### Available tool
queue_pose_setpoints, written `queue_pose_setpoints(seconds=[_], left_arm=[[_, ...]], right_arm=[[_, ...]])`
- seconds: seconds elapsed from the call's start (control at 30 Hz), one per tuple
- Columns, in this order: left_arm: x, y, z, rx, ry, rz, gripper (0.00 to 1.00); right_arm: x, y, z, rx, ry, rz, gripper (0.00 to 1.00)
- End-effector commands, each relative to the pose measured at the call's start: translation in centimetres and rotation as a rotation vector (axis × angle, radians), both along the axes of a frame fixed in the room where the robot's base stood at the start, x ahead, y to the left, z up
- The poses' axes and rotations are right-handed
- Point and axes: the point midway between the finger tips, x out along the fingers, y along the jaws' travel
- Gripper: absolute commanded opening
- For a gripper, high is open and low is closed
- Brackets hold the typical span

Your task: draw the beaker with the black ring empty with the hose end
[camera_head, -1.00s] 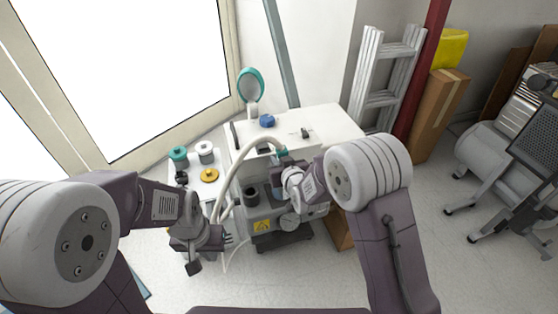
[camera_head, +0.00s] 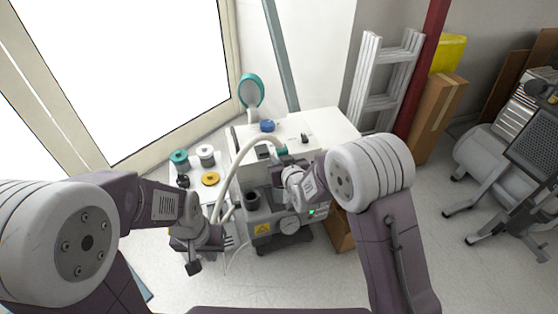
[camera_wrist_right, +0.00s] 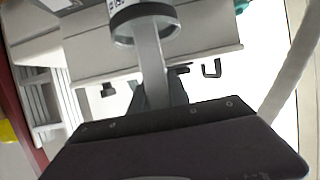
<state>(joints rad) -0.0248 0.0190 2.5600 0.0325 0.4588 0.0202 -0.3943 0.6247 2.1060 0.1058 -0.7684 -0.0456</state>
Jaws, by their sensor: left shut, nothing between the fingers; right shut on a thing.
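My right gripper (camera_head: 281,168) is shut on the hose end beside a teal collar (camera_head: 281,151), above the front of the compressor unit. The pale hose (camera_head: 238,168) arches from there down to the left. In the right wrist view a grey stem (camera_wrist_right: 152,62) runs between the fingers to a pale cylinder (camera_wrist_right: 143,20) with a dark rim. A dark open cup (camera_head: 252,199) stands on the unit's front ledge, left of the gripper. I cannot make out a beaker with a black ring; the area under the gripper is partly hidden. My left gripper (camera_head: 196,262) is shut and empty, low at the left.
The white-topped compressor unit (camera_head: 335,130) carries a blue knob (camera_head: 267,126). A small white table at its left holds a teal-topped jar (camera_head: 179,157), a grey-topped jar (camera_head: 205,154) and a yellow disc (camera_head: 210,179). A ladder (camera_head: 385,80) stands behind.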

Motion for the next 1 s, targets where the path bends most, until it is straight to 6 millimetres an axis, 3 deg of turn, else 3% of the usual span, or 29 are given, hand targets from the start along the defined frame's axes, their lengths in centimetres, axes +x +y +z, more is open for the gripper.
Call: queue_pose_setpoints(seconds=[0.1, 1.0], left_arm=[[0.0, 0.0, 1.4, 0.000, 0.000, 0.000, 0.00], [0.0, 0.0, 8.3, 0.000, 0.000, 0.000, 0.00]], right_arm=[[0.0, 0.0, 1.7, 0.001, -0.002, 0.000, 0.00], [0.0, 0.0, 10.0, 0.000, 0.000, 0.000, 0.00]])
